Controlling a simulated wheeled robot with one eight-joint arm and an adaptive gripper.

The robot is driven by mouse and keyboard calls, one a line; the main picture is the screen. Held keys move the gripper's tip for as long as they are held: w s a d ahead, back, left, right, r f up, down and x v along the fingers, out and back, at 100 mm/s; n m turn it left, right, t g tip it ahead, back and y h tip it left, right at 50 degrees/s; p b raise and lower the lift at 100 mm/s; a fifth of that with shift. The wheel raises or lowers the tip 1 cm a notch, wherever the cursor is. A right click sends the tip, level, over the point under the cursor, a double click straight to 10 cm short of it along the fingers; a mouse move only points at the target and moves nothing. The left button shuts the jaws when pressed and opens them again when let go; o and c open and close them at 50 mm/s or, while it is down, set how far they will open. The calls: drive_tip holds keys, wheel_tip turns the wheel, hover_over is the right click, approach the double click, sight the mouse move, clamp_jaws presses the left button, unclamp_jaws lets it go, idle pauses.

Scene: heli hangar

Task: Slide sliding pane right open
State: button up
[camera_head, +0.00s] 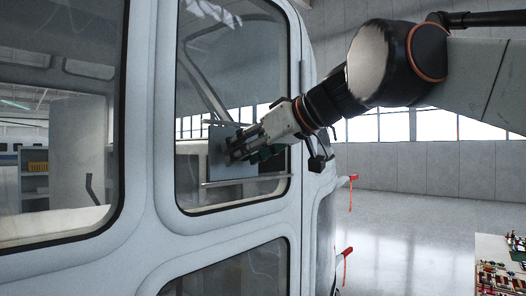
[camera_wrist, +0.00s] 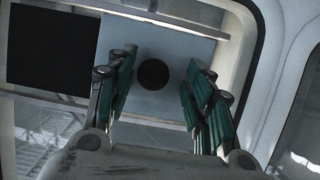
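The sliding pane (camera_head: 217,160) is a flat blue-grey panel on the helicopter's window. In the wrist view the pane (camera_wrist: 195,45) carries a round black spot (camera_wrist: 153,74), a knob or a hole; I cannot tell which. A black rectangle (camera_wrist: 52,48) lies left of the pane in the wrist view. My gripper (camera_head: 236,154) is in front of the pane. In the wrist view my gripper (camera_wrist: 157,70) is open, its green-padded fingers on either side of the round spot, with space between. Contact with the pane cannot be told.
A thin rail (camera_head: 245,181) runs under the pane. The white helicopter body (camera_head: 152,130) surrounds the windows. Red tags (camera_head: 347,252) hang at its right. A table with small coloured parts (camera_head: 500,265) stands at lower right. The hangar floor between is clear.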

drive_tip(key=shift+w+d, duration=0.15)
drive_tip(key=v, duration=1.2)
drive_tip(key=shift+r, duration=0.1)
